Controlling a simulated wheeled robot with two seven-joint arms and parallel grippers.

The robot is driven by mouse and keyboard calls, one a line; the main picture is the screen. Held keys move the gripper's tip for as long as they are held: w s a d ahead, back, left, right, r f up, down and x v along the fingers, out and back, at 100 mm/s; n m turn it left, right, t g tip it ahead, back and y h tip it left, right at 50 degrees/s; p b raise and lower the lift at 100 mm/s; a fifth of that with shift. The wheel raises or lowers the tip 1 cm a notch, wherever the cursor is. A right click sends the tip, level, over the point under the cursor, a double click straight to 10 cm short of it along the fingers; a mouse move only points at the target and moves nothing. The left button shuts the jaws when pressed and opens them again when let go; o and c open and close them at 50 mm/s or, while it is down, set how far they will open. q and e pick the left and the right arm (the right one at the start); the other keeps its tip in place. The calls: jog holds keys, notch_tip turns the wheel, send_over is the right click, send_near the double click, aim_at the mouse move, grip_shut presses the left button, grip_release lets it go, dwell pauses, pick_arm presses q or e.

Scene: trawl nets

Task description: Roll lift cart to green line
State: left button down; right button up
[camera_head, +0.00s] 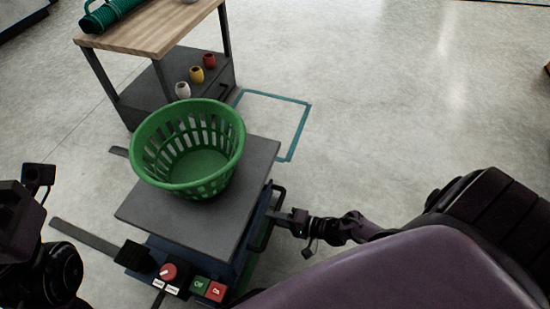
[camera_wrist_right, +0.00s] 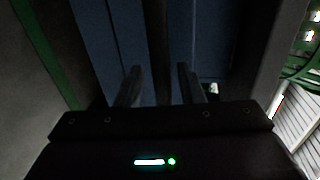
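The lift cart has a grey platform (camera_head: 218,222), a blue body and a black side handle (camera_head: 278,200). A green basket (camera_head: 166,180) stands on the platform. A teal-green line (camera_head: 308,125) outlines a rectangle on the floor beyond the cart. Another green strip (camera_wrist_right: 35,45) lies on the floor beside the cart in the right wrist view. My right gripper (camera_head: 290,217) is at the side handle. In the right wrist view its fingers (camera_wrist_right: 158,85) are apart, with a dark bar between them and gaps visible. My left arm is at the left edge; its fingers are not visible.
A wooden-topped table (camera_head: 150,35) with a green rolled net (camera_head: 108,14) stands behind the cart. White, yellow (camera_head: 196,75) and red cups sit on its lower shelf. The cart has a control box with a red knob (camera_head: 168,271) and buttons. The floor to the right is clear.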

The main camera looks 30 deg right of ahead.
jog(key=p+v, duration=0.2)
jog(key=v, duration=0.5)
jog(key=shift+s+d, duration=0.25)
jog(key=shift+s, duration=0.05)
dwell(0.4)
